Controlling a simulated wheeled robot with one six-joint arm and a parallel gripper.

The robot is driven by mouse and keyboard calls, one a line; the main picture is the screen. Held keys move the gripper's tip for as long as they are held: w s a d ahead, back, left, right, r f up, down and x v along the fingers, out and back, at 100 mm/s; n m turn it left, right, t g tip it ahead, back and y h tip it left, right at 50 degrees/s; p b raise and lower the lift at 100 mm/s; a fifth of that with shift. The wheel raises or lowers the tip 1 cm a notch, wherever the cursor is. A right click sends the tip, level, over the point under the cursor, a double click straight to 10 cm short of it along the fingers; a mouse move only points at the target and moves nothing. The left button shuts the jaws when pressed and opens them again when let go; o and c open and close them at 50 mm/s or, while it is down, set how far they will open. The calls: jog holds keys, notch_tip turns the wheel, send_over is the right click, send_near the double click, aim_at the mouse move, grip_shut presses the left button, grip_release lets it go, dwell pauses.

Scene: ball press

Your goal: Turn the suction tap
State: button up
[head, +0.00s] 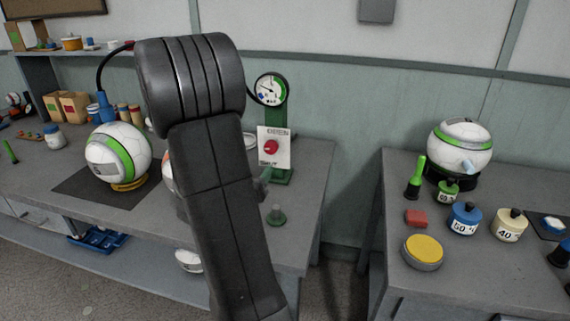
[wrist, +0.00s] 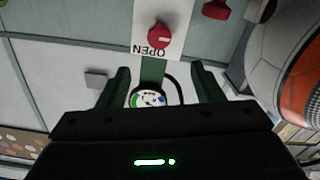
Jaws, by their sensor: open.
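The suction tap is a round red knob (head: 271,147) on a white label plate (head: 262,160) with small lettering, fixed to a green post on the left bench. In the wrist view the red knob (wrist: 160,37) carries a pale line, and the word OPEN stands inverted beside it. My gripper (wrist: 162,78) is open, its two dark fingers apart with nothing between them. The knob lies beyond the fingertips, apart from them. A dial gauge (head: 271,90) tops the post; it also shows between the fingers in the wrist view (wrist: 148,96). My arm hides most of my gripper in the head view.
A white-green ball (head: 118,153) sits on a dark mat at left. A second red knob (wrist: 216,10) and an orange-white ball (wrist: 291,65) are close by in the wrist view. The right bench (head: 480,285) holds another ball, weights and a yellow disc (head: 423,250).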

aim_at(270, 149)
jog(key=p+x, duration=0.1)
jog(key=x, duration=1.2)
jog(key=shift+w+d+f+p, duration=0.1)
jog(key=shift+w+d+p, duration=0.05)
jog(key=shift+w+p, duration=0.2)
jog(key=shift+c, duration=0.4)
jog(key=c, duration=0.9)
